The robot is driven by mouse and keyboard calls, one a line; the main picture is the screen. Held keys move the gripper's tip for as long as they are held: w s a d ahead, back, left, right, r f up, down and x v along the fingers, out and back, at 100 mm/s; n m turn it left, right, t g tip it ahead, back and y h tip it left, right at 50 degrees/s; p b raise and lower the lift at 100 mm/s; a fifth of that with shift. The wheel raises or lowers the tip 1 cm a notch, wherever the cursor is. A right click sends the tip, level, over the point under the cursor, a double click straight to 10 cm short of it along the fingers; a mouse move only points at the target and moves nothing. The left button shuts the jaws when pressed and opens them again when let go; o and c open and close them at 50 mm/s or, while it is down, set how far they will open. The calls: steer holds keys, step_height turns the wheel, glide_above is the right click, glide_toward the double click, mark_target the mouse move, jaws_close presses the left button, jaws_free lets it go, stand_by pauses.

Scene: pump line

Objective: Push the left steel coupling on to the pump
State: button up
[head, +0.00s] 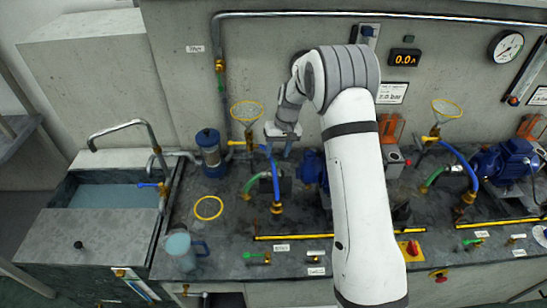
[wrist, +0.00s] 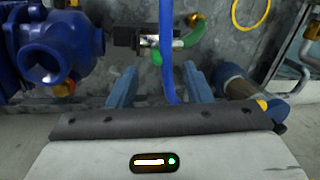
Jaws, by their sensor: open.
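The left steel coupling (wrist: 148,41) is a small grey fitting at the end of the green hose (wrist: 188,36). It lies close beside the dark block (wrist: 124,35) of the pump; I cannot tell whether they touch. In the head view the green hose (head: 256,181) leads to it, left of the blue left pump (head: 313,166). The pump's blue casing (wrist: 50,45) fills the left of the wrist view. My gripper (head: 281,150) is open above the coupling. In the wrist view a blue hose (wrist: 167,60) runs between the fingers of my gripper (wrist: 163,82), which hold nothing visible.
A blue canister (head: 211,153) and a sink (head: 105,192) stand to the left. A yellow ring (head: 208,208) and a jug (head: 183,251) are on the bench. A similar right pump (head: 500,160) stands at the right. My arm hides part of the middle bench.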

mark_target(275, 161)
steer(key=shift+s+a+f+p, duration=0.1)
steer(key=shift+a+f+p, duration=0.15)
steer(key=shift+f, duration=0.9)
steer(key=shift+a+f+p, duration=0.15)
steer(key=shift+f+p, duration=0.1)
steer(key=shift+f, duration=0.85)
steer(key=shift+c, duration=0.3)
jaws_close()
